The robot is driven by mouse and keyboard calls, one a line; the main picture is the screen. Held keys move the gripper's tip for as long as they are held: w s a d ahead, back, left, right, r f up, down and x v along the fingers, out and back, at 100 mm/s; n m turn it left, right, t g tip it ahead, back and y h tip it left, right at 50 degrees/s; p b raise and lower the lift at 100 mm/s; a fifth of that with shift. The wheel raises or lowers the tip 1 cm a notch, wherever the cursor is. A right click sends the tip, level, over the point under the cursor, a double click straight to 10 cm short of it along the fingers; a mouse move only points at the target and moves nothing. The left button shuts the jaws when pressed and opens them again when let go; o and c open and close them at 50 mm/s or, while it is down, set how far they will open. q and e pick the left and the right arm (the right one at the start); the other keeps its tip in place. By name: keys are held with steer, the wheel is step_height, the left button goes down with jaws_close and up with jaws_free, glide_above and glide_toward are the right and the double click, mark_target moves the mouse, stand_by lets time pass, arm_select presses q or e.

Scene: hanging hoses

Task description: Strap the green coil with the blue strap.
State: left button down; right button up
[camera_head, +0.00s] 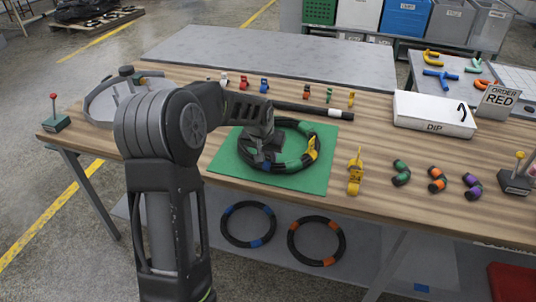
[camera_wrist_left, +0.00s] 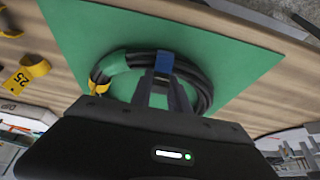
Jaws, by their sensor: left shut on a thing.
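The green coil (camera_head: 297,163), a black hose loop with green sections, lies on a green mat (camera_head: 228,178). It also shows in the left wrist view (camera_wrist_left: 118,66), with a yellow band on one side. My left gripper (camera_head: 262,158) is at the coil's near left part, pointing down. In the wrist view its fingers are shut on the blue strap (camera_wrist_left: 164,61), which is at the coil's tube. Whether the strap goes fully around the tube is hidden by the fingers. My right gripper is not in view.
Small coloured clips, one of them blue (camera_head: 264,85), stand in a row behind the mat. A black rod (camera_head: 300,109) lies behind the coil. A yellow tagged piece (camera_head: 355,172) and short hose pieces (camera_head: 437,180) lie to the right. A white DIP tray (camera_head: 434,114) stands back right.

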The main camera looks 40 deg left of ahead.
arm_select(q)
steer(key=f, duration=0.1)
steer(key=s+f, duration=0.1)
steer(key=shift+s+d+f+g, duration=0.1)
steer(key=shift+s+f+g, duration=0.05)
steer(key=shift+f+g, duration=0.15)
steer(key=c, duration=1.2)
jaws_free()
steer(key=shift+r, duration=0.1)
steer(key=shift+o, duration=0.2)
steer(key=shift+r, duration=0.55)
steer(key=w+a+v, duration=0.1)
steer(key=v, duration=0.7)
steer(key=shift+d+r+b, duration=0.35)
steer(key=shift+d+r, duration=0.05)
steer(key=shift+r, duration=0.05)
steer(key=shift+c, duration=0.4)
